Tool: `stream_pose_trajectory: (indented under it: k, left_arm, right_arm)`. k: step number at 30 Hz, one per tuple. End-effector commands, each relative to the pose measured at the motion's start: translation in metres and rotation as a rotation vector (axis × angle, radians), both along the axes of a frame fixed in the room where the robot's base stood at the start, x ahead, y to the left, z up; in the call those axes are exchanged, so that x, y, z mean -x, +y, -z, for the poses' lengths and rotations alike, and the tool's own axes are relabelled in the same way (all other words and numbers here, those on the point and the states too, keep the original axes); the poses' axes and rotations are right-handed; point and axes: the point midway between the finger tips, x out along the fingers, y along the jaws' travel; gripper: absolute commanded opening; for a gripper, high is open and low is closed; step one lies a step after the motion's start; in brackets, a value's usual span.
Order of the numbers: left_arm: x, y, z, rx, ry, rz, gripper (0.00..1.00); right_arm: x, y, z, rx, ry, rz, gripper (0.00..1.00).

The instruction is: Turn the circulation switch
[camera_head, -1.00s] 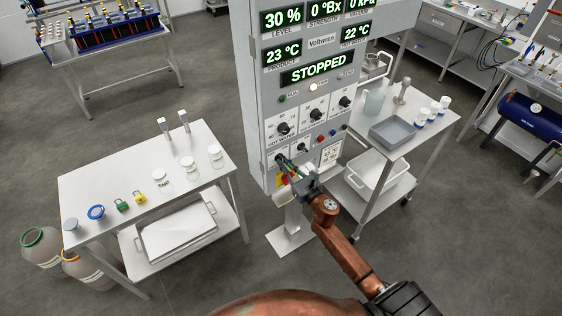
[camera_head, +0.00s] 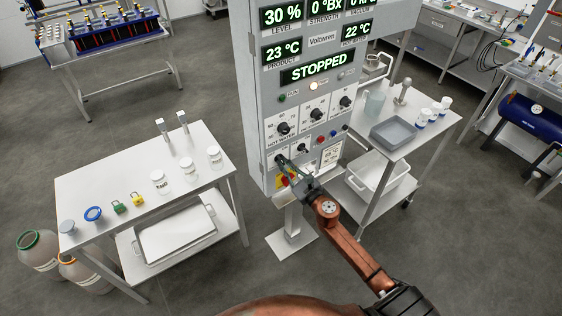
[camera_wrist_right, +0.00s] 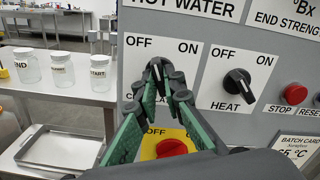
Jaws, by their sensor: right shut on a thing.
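The circulation switch plate (camera_wrist_right: 177,57), marked OFF and ON, is on the lower panel of the grey control cabinet (camera_head: 262,150). My right gripper (camera_wrist_right: 165,78) is shut at this plate, its green-sided fingers closed together on the circulation switch knob. In the head view the right gripper (camera_head: 283,162) reaches the panel's lower left. My left gripper is not in view.
The heat switch (camera_wrist_right: 238,84) is right of the circulation switch. A red knob on a yellow plate (camera_wrist_right: 172,148) sits just below. The red stop button (camera_wrist_right: 295,95) is further right. The display reads STOPPED (camera_head: 318,67). Tables with jars and a grey tray (camera_head: 392,133) flank the cabinet.

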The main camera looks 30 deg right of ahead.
Motion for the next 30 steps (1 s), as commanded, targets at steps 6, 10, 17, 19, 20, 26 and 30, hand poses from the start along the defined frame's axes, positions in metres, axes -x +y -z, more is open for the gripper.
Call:
stream_pose_trajectory:
  k: [6, 10, 17, 19, 20, 26, 30]
  left_arm:
    - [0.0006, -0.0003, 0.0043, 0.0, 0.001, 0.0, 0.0]
    - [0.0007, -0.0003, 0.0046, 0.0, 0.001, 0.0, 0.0]
    - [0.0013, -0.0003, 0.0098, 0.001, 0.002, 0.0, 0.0]
    - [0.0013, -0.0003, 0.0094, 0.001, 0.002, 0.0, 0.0]
    - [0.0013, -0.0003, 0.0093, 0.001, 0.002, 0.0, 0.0]
    - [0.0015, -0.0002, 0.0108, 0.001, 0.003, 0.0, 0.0]
    - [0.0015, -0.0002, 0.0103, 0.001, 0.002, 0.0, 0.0]
  right_arm:
    - [0.0003, 0.0004, 0.0021, 0.083, -0.004, 0.0, 0.0]
    - [0.0003, 0.0002, 0.0021, 0.09, -0.005, 0.0, 0.0]
    - [0.0002, 0.0004, 0.0021, 0.263, -0.019, -0.002, 0.0]
    - [0.0002, 0.0006, 0.0018, 0.262, -0.019, -0.001, 0.0]
    - [0.0002, 0.0005, 0.0017, 0.261, -0.019, -0.001, 0.0]
    - [0.0001, -0.0002, 0.0018, 0.356, -0.026, -0.002, 0.0]
    - [0.0001, 0.0002, 0.0015, 0.372, -0.028, -0.001, 0.0]
